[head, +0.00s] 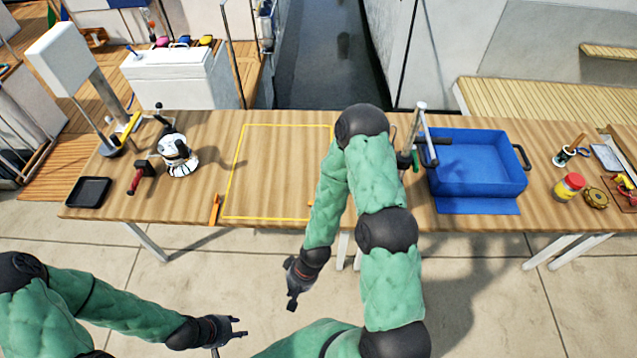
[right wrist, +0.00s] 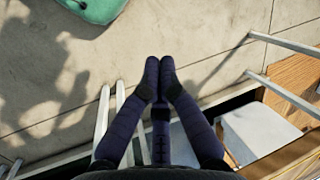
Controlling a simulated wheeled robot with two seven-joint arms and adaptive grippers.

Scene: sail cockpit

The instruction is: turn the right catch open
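A yellow outline (head: 240,172) marks a rectangular panel on the wooden table. An orange left catch (head: 215,208) stands at its front left corner. A small orange piece, the right catch (head: 310,203), shows at the front right corner, partly hidden by my right arm, so its angle is unclear. My right gripper (head: 292,304) hangs in front of the table, below and apart from the right catch. In the right wrist view its fingertips (right wrist: 160,64) meet with nothing between them. My left gripper (head: 243,328) is lower left, away from the table, its fingers apart and empty.
The wooden table (head: 270,225) carries a white winch (head: 177,155) and black tray (head: 89,192) at left. A blue bin (head: 478,165), a red-lidded jar (head: 568,187) and small items stand at right. The floor before the table is open, apart from the table legs.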

